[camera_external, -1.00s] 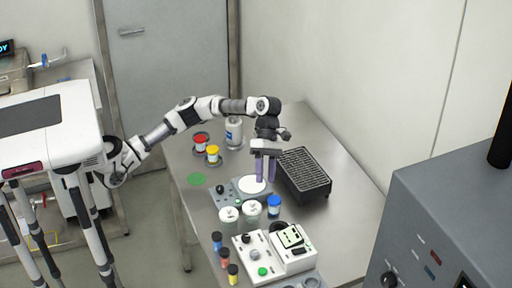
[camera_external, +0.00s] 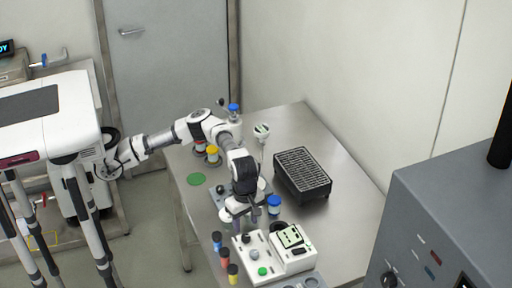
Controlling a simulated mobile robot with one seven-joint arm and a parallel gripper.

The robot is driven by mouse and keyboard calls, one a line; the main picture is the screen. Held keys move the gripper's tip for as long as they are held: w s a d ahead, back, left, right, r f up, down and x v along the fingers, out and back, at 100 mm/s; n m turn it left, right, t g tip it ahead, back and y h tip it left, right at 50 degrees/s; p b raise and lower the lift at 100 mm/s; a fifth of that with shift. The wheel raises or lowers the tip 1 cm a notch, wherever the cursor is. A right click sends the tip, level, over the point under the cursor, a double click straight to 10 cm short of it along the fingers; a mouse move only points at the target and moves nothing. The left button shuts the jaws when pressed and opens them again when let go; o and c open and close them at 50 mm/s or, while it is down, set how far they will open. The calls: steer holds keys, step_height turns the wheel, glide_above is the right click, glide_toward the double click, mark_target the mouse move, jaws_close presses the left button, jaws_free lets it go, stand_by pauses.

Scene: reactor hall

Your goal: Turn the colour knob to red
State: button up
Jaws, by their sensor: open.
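A white control box (camera_external: 268,262) stands at the near end of the steel table, with a black knob (camera_external: 246,238) and a green button (camera_external: 262,271) on top. My gripper (camera_external: 244,222) is open and empty, pointing down just behind and above that black knob, apart from it as far as I can tell. A second dark knob (camera_external: 389,280) sits on the grey cabinet (camera_external: 425,205) at the right, below small white, red and blue patches. I cannot tell from the picture which knob is the colour knob, nor its setting.
Blue-, red- and yellow-capped vials (camera_external: 225,256) stand left of the box. A blue-capped jar (camera_external: 274,204) stands close right of my gripper. A black rack (camera_external: 302,172), a white-headed probe (camera_external: 262,131) and a grey hotplate (camera_external: 220,191) are farther back.

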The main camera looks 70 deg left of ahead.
mark_target(246, 236)
step_height(246, 236, down, 6)
steer(key=shift+r+p, duration=0.1)
steer(key=shift+p, duration=0.3)
steer(key=shift+c, duration=0.5)
steer(key=c, duration=0.9)
